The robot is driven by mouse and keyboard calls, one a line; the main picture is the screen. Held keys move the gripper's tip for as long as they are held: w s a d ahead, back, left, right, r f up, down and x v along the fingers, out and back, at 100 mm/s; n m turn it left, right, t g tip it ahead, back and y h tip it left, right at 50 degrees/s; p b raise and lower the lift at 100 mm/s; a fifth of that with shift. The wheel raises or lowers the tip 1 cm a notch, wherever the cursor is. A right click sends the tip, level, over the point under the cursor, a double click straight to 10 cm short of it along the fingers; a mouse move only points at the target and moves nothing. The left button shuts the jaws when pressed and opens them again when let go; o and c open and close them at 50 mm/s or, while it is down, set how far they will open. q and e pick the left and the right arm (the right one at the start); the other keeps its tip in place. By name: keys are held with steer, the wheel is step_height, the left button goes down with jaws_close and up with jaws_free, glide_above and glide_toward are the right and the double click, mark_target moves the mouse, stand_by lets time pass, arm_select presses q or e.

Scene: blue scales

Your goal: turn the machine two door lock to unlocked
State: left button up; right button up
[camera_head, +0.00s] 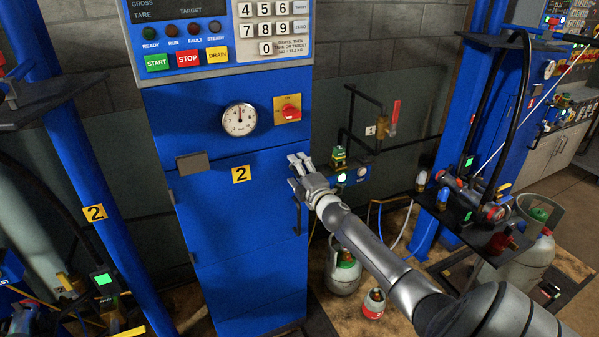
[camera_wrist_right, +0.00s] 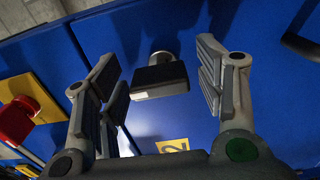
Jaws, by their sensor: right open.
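Machine two is the blue cabinet with a yellow "2" label (camera_head: 241,174) on its door (camera_head: 215,215). The label also shows in the right wrist view (camera_wrist_right: 173,145). The door lock (camera_wrist_right: 160,76) is a dark block-shaped knob on a round metal stem. My right gripper (camera_head: 298,163) is at the door's right edge and hides the lock in the head view. In the right wrist view the open gripper (camera_wrist_right: 158,80) has a finger on each side of the lock, with gaps between. No contact shows. My left gripper is not in view.
A red knob on a yellow plate (camera_head: 288,108) and a gauge (camera_head: 239,119) sit above the door. A dark door handle (camera_head: 297,216) is just below my gripper. Gas cylinders (camera_head: 343,270) stand right of the cabinet.

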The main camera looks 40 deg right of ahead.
steer(key=shift+s, duration=0.1)
steer(key=v, duration=1.2)
steer(key=s+a+f+m+g+y, duration=0.1)
steer(key=s+a+f+m+g, duration=0.3)
steer(key=f, duration=0.9)
steer(key=s+a+f+m+g, duration=0.15)
steer(key=s+f, duration=0.35)
steer(key=f, duration=0.8)
steer(key=s+a+f+m+g+y, duration=0.1)
steer(key=s+a+f+m+g, duration=0.3)
steer(key=f, duration=0.9)
steer(key=s+a+f+g+y, duration=0.1)
steer(key=s+a+f+g, duration=0.1)
steer(key=s+a+f, duration=0.4)
steer(key=s+a+f+m+g+y, duration=0.1)
steer(key=s+a+f, duration=0.5)
steer(key=s, duration=0.9)
steer(key=s+a+f+m+g+y, duration=0.1)
steer(key=s+a+f+g, duration=0.2)
steer(key=s+a+f, duration=0.3)
steer(key=s+f, duration=0.1)
steer(key=s, duration=0.3)
steer(key=shift+s+f+g+y, duration=0.3)
steer(key=shift+s+f+g, duration=0.05)
steer(key=shift+s, duration=0.05)
steer(key=shift+m, duration=0.25)
